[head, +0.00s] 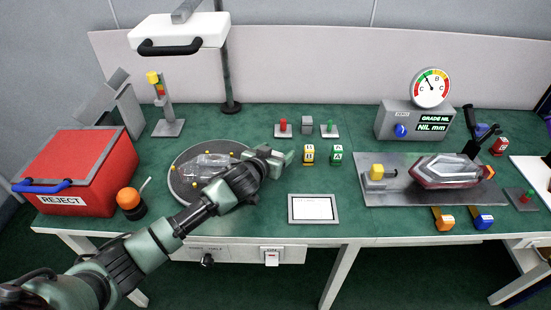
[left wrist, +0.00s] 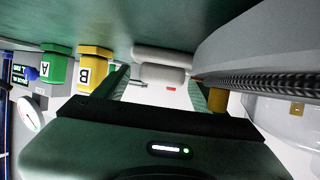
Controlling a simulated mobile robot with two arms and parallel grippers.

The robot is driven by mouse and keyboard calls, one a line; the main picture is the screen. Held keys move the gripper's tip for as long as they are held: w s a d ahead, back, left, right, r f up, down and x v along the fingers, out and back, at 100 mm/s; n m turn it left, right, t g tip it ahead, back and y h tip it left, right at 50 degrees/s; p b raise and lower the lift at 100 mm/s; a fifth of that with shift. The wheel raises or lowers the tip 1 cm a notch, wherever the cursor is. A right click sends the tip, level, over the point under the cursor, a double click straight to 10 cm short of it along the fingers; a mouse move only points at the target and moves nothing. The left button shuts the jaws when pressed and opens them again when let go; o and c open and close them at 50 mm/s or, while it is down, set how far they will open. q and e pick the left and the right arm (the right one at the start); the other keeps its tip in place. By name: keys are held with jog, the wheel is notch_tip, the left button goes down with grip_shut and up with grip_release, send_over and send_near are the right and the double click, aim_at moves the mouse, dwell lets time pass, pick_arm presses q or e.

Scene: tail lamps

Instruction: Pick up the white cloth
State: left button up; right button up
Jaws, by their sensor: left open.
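My left gripper (head: 277,154) is low over the green table, at the right edge of the round turntable. It is open and empty. In the left wrist view, a folded whitish thing (left wrist: 160,62), likely the white cloth, lies on the table just beyond and between the two fingertips of the left gripper (left wrist: 157,88). A small red mark (left wrist: 171,89) shows below it. I cannot tell whether the fingers touch it. In the head view the cloth is not clearly visible, probably hidden by the gripper. My right gripper is not in view.
The grey turntable (head: 180,187) holds a clear lamp part (head: 208,167). Yellow B (head: 309,154) and green A (head: 336,155) blocks stand close right of the gripper. A white-screened tablet (head: 313,209) lies in front. The red reject bin (head: 80,172) stands left.

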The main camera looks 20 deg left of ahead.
pick_arm(q)
jog(key=shift+w+f, duration=0.15)
jog(key=shift+w, duration=0.15)
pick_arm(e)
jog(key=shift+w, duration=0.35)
pick_arm(q)
jog(key=shift+c, duration=0.3)
grip_shut()
notch_tip(320, 180, up, 20)
jog(key=f+p, duration=0.1)
jog(key=s+r, duration=0.3)
jog(key=s, duration=0.6)
jog(key=s+r+n+y, duration=0.1)
jog(key=s+r, duration=0.3)
jog(key=s, duration=0.5)
jog(key=shift+s+d+r+y+p, duration=0.2)
jog(key=shift+s+r+y+p, duration=0.05)
jog(key=shift+r+y+p, duration=0.1)
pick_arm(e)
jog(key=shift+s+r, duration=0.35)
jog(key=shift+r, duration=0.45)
pick_arm(q)
jog(key=shift+f, duration=0.1)
